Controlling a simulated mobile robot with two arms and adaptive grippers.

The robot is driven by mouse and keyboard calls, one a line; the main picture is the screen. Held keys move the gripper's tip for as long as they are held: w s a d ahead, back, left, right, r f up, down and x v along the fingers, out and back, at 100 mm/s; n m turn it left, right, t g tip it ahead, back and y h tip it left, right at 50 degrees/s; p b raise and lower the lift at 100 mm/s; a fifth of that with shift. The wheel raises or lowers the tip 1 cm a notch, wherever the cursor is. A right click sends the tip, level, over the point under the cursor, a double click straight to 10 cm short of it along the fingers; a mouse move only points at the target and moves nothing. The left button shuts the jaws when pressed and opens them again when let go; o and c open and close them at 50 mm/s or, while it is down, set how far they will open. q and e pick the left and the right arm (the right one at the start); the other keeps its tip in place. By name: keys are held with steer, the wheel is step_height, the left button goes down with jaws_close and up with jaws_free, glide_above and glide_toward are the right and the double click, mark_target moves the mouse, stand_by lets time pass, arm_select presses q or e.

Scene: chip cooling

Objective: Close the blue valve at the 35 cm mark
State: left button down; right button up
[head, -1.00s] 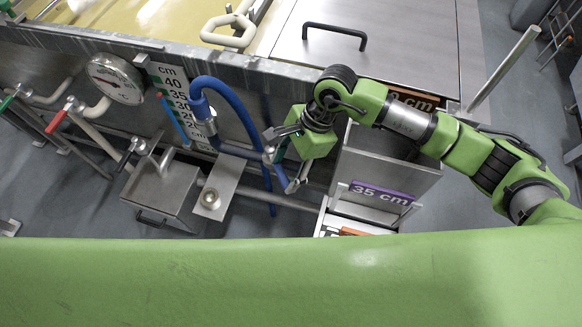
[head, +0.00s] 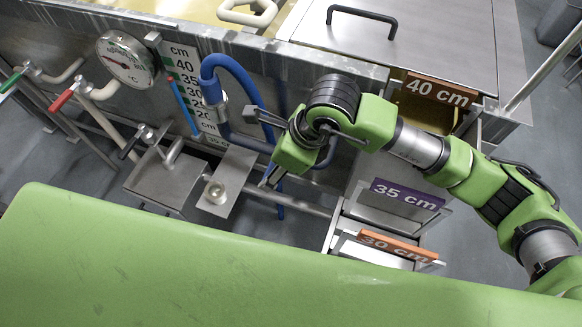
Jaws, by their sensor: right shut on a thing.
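The blue valve (head: 243,142) is a dark blue fitting on the wall of the tank, below the bright blue hose (head: 237,70). My right gripper (head: 268,148) is at its right end with one finger above and one below. It is shut on the valve there; the grip itself is mostly hidden by the gripper's green body. The cm scale (head: 188,85) is on the wall to the left. My left gripper is not in view.
A round dial gauge (head: 125,62), a red handle (head: 61,101) and a dark handle (head: 131,143) are at the left. A metal box (head: 170,185) stands below. Labels for 40 cm (head: 440,92), 35 cm (head: 407,195) and 30 cm (head: 390,245) are at the right.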

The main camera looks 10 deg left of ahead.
stand_by(0.5)
steer(key=o, duration=1.6)
steer(key=shift+a, duration=0.1)
steer(key=v, duration=1.2)
steer(key=shift+r, duration=0.1)
